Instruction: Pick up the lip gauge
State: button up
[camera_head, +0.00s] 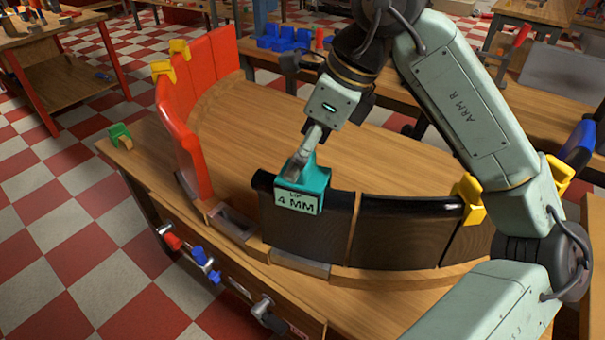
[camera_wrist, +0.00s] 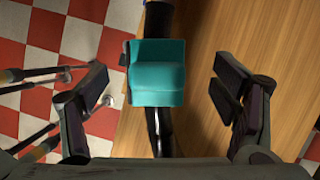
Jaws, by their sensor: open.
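The lip gauge (camera_head: 301,188) is a teal block with a white label reading "LIP 4 MM". It sits over the top edge of a black curved panel (camera_head: 390,225) in the head view. In the wrist view the lip gauge (camera_wrist: 157,72) lies between and slightly beyond my fingers, over the dark edge of the panel. My gripper (camera_head: 303,157) is directly above the gauge in the head view, pointing down. In the wrist view my gripper (camera_wrist: 165,95) is open, with visible gaps between the gauge and both fingers.
Red curved panels (camera_head: 190,115) with yellow clamps (camera_head: 170,63) stand left of the black panels on the wooden bench. Another yellow clamp (camera_head: 470,200) grips the black panels at right. A green item (camera_head: 120,136) sits at the bench's left corner. The wooden surface behind the gauge is clear.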

jog(key=x, duration=0.1)
jog(key=p+x, duration=0.1)
jog(key=x, duration=0.1)
jog(key=p+x, duration=0.1)
jog(key=shift+s+f, duration=0.35)
jog(key=shift+w+a+f, duration=0.15)
jog(key=shift+a+f, duration=0.05)
jog(key=shift+f, duration=0.35)
jog(key=shift+c, duration=0.6)
jog(key=c, duration=1.2)
